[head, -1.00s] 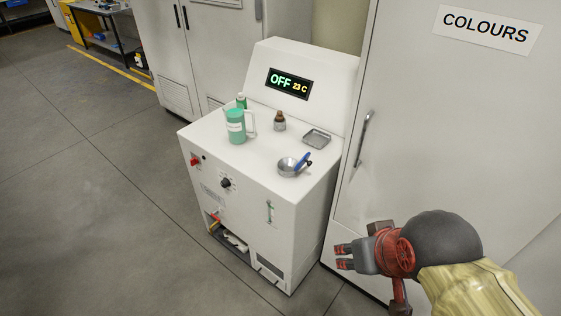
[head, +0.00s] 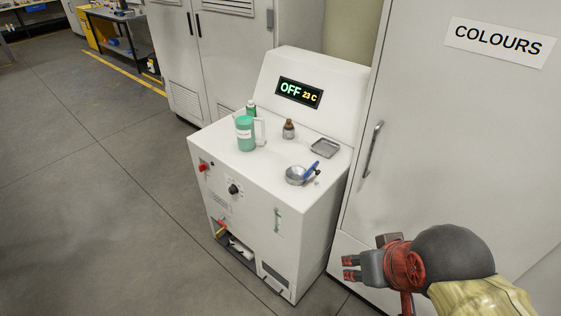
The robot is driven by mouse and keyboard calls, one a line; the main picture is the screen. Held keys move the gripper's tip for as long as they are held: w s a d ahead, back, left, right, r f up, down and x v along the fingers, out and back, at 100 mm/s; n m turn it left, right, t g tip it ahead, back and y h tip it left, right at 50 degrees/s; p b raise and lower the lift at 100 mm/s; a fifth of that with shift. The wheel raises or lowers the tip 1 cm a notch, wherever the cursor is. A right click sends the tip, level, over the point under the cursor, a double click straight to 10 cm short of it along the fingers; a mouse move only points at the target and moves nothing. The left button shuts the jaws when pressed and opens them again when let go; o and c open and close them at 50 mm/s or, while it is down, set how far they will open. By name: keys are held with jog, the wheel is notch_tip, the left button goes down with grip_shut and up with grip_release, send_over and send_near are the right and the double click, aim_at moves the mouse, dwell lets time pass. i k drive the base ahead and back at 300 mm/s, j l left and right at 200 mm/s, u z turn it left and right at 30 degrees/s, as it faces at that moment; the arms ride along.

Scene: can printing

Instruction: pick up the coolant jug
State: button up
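The coolant jug (head: 246,134) looks to be the green jug with a pale handle on its right side and a white label. It stands upright on the left part of the white machine's top (head: 222,142). My gripper (head: 347,268) is in the lower right, in front of the tall cabinet, well to the right of and below the jug in the picture. Its two red-tipped fingers point left, with a gap between them, and nothing is held.
Near the jug stand a green bottle (head: 251,109) and a brown bottle (head: 289,129). A grey tray (head: 324,148) and a metal bowl with a blue-handled tool (head: 296,176) are on the right. The machine's display (head: 299,92) reads OFF, 23 C. Floor (head: 90,210) is clear at left.

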aim_at(243, 120)
jog(key=i+j+z, duration=0.15)
jog(key=j, duration=0.3)
jog(key=i+j+z, duration=0.1)
jog(key=i+j, duration=0.15)
jog(key=j, duration=0.2)
jog(key=i+j+z, duration=0.15)
jog(key=j, duration=0.3)
jog(key=i+j+z, duration=0.1)
jog(key=j, duration=0.4)
jog(key=i+j+z, duration=0.15)
jog(key=j, duration=0.35)
jog(key=i+j+z, duration=0.1)
jog(key=j, duration=0.4)
jog(key=i+j+z, duration=0.15)
jog(key=j, duration=0.4)
